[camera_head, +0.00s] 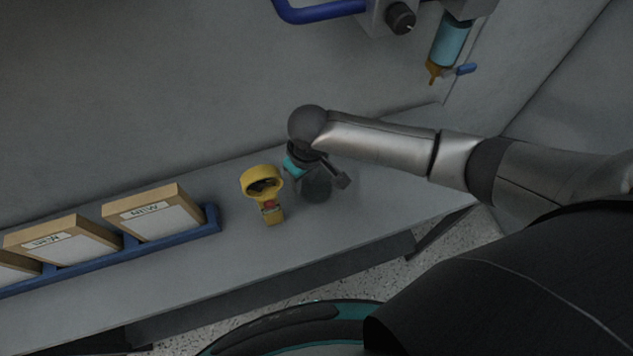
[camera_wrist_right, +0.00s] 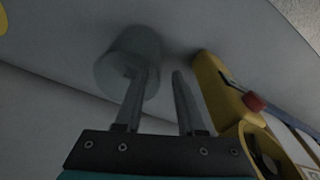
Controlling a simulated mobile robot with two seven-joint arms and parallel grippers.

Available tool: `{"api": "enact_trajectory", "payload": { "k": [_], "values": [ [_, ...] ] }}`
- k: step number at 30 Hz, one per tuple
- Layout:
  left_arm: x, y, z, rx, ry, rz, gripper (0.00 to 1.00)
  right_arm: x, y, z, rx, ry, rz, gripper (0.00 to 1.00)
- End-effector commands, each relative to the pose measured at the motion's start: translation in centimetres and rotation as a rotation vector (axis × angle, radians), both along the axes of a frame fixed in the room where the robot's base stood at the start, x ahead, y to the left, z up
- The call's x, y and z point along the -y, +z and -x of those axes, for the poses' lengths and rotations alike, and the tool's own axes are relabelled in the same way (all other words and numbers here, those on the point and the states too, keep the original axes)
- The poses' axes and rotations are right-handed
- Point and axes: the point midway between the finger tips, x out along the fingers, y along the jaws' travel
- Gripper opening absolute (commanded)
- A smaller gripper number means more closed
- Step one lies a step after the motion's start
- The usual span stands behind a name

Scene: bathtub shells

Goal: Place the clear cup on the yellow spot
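The clear cup (camera_head: 318,190) is a small translucent grey cylinder on the shelf, beside my right gripper (camera_head: 326,176). In the right wrist view the cup (camera_wrist_right: 122,50) lies at the fingertips of my open right gripper (camera_wrist_right: 156,76). One finger overlaps the cup; the other is to its right. I cannot tell whether the overlapping finger is inside the cup or in front of it. A yellow patch (camera_wrist_right: 3,22), perhaps the yellow spot, is cut off at the upper left of the wrist view. I cannot make out the spot in the head view. My left gripper is out of view.
A yellow holder (camera_head: 273,215) with a red part stands just left of the cup. Further left, cardboard boxes (camera_head: 152,212) sit in a blue rack (camera_head: 212,219). A teal bottle (camera_head: 451,42) hangs on the wall. The grey shelf (camera_head: 385,210) is clear right of the cup.

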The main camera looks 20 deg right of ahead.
Motion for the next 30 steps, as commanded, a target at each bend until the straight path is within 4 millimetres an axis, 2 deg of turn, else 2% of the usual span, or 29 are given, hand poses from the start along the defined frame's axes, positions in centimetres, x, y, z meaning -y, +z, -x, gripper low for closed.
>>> {"api": "enact_trajectory", "payload": {
  "k": [3, 9, 18, 28, 30],
  "values": [
    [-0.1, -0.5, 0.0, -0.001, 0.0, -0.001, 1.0, 0.0, -1.8, -0.2, -0.001, 0.0, 0.003, 0.39],
    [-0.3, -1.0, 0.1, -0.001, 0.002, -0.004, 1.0, -0.2, -3.9, -0.5, 0.0, -0.001, 0.001, 0.39],
    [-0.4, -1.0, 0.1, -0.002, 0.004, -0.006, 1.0, -0.2, -4.1, -0.5, 0.0, 0.0, 0.001, 0.37],
    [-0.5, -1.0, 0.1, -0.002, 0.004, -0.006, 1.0, -0.2, -4.0, -0.5, 0.0, 0.0, 0.001, 0.0],
    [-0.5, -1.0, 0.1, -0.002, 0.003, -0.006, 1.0, -0.2, -4.0, -0.5, 0.0, 0.0, 0.001, 0.0]
  ]
}}
